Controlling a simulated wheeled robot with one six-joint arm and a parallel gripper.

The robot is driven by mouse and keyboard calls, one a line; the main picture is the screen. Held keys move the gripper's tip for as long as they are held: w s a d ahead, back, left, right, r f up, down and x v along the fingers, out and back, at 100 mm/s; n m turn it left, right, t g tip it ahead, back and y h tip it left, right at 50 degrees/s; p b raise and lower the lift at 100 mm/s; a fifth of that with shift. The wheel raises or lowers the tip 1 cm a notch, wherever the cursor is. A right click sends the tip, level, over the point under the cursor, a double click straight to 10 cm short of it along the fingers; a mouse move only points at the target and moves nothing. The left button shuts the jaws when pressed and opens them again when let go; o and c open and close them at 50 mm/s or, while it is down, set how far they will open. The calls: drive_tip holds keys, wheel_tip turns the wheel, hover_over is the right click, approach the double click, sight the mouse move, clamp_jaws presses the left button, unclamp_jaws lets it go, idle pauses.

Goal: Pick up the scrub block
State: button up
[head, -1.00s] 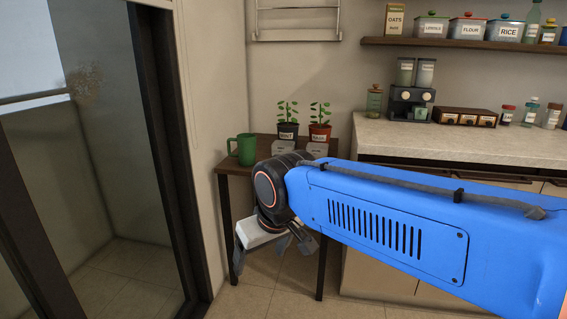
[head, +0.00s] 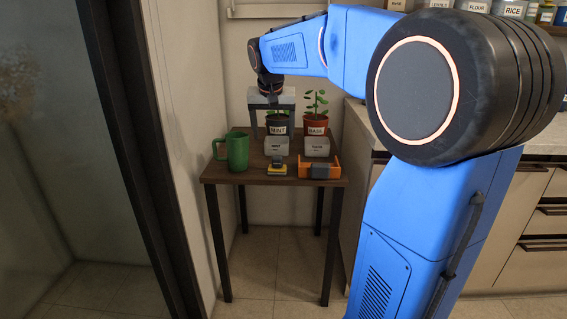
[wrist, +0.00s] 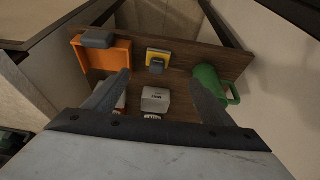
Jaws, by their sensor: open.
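A small yellow and dark grey block (head: 277,166), which looks like the scrub block, lies near the front edge of a small brown table (head: 225,177). It also shows in the wrist view (wrist: 159,55), beyond the gap between my fingers. My gripper (head: 272,122) is open and empty, pointing down above the back of the table, by the mint pot. My gripper (wrist: 164,74) frames a pale labelled block (wrist: 156,99) in the wrist view. The yellow block is apart from both fingers.
A green mug (head: 237,151) stands left of the block. An orange tray (head: 306,166) with a dark grey piece lies to its right. Potted mint (head: 279,128) and basil (head: 316,123) stand behind. A wall borders the table's left side.

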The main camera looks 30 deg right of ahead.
sight(277, 157)
drive_tip(key=x, duration=0.6)
drive_tip(key=w+d+x, duration=0.1)
drive_tip(key=x, duration=1.1)
drive_tip(key=shift+w+d+r, duration=0.15)
drive_tip(key=shift+w+r, duration=0.05)
drive_tip(key=shift+r, duration=0.25)
drive_tip(key=c, duration=1.2)
